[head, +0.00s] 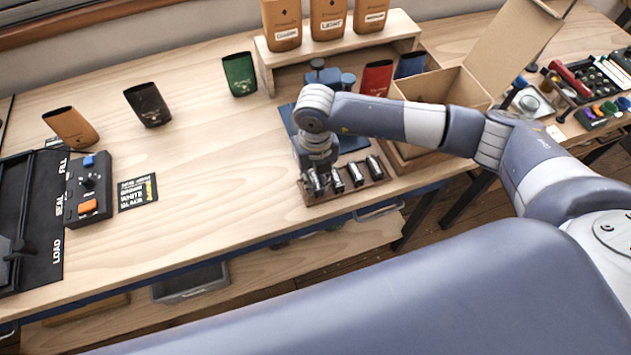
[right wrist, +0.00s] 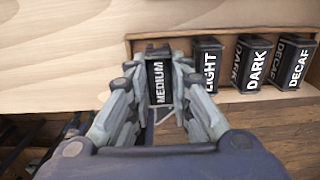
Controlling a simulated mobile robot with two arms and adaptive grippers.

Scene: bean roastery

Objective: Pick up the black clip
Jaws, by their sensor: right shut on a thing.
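My right gripper (head: 317,178) is at the left end of a small wooden rack (head: 347,191) near the table's front edge. In the right wrist view, the gripper (right wrist: 159,68) is shut on a black block lettered MEDIUM (right wrist: 158,84), one finger on each side. Beside it in the rack stand similar black blocks lettered LIGHT (right wrist: 208,66), DARK (right wrist: 254,64) and DECAF (right wrist: 293,64). I cannot make out which thing is the black clip; small coloured pieces (head: 592,114) lie at the far right. My left gripper is not in view.
An open cardboard box (head: 440,86) stands right of the rack, behind my arm. A blue mat (head: 352,143) lies behind the rack. A black-and-orange control box (head: 89,188) and several pouches (head: 149,104) stand to the left.

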